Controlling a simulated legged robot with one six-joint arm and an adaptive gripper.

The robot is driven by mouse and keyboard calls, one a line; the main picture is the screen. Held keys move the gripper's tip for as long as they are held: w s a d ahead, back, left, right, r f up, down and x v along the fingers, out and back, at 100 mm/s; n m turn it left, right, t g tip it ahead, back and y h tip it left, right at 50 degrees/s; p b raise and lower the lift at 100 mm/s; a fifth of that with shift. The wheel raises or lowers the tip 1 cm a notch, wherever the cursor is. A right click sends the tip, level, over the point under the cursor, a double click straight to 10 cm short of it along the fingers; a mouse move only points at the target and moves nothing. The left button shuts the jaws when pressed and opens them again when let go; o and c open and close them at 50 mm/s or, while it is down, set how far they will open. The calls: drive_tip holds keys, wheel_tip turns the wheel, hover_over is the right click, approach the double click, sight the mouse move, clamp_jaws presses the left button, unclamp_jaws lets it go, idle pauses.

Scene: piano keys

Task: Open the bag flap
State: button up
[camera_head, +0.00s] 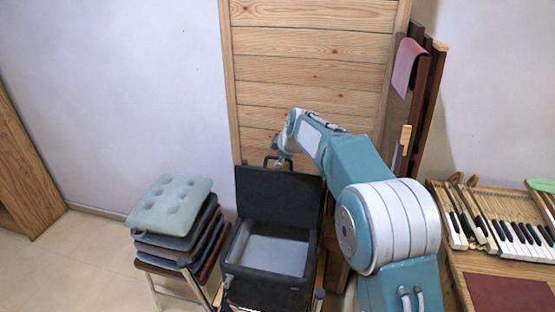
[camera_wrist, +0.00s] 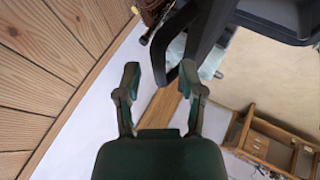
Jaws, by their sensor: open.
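The black bag (camera_head: 265,280) stands in the lower middle of the head view. Its flap (camera_head: 278,198) is raised upright at the back, and the pale grey interior shows. My gripper (camera_head: 279,161) is at the top edge of the flap, near a dark handle-like loop; it is small there. In the wrist view my gripper (camera_wrist: 161,84) has its two fingers apart with nothing held between them. A black part of the bag (camera_wrist: 275,18) fills the upper right there, and a dark bar reaches down close to the right finger. I cannot tell whether they touch.
A stack of cushions (camera_head: 171,203) sits on a stool left of the bag. A wooden plank panel (camera_head: 310,45) stands behind it. Piano keys (camera_head: 518,237) lie on a wooden bench at right. Floor is free at lower left.

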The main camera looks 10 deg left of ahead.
drive_tip(key=v, duration=1)
drive_tip(key=shift+s+r, duration=0.1)
drive_tip(key=s+d+r+m+h, duration=0.1)
drive_tip(key=s+d+r+m, duration=0.1)
drive_tip(key=s+d+m, duration=0.5)
drive_tip(key=s+d+r+m+h, duration=0.1)
drive_tip(key=s+d+r+m, duration=0.15)
drive_tip(key=s+d, duration=0.75)
drive_tip(key=s+d+f+m, duration=0.2)
drive_tip(key=s+d+m, duration=0.1)
drive_tip(key=s, duration=0.4)
drive_tip(key=s+d+f+m+h, duration=0.1)
drive_tip(key=s+d+f+m, duration=0.1)
drive_tip(key=s, duration=0.5)
drive_tip(key=s+d+f+m+h, duration=0.1)
drive_tip(key=s+d+f+m, duration=0.2)
drive_tip(key=s, duration=0.4)
drive_tip(key=shift+s+d+f+m, duration=0.15)
drive_tip(key=shift+d+f+m, duration=0.15)
drive_tip(key=shift+f+m, duration=0.4)
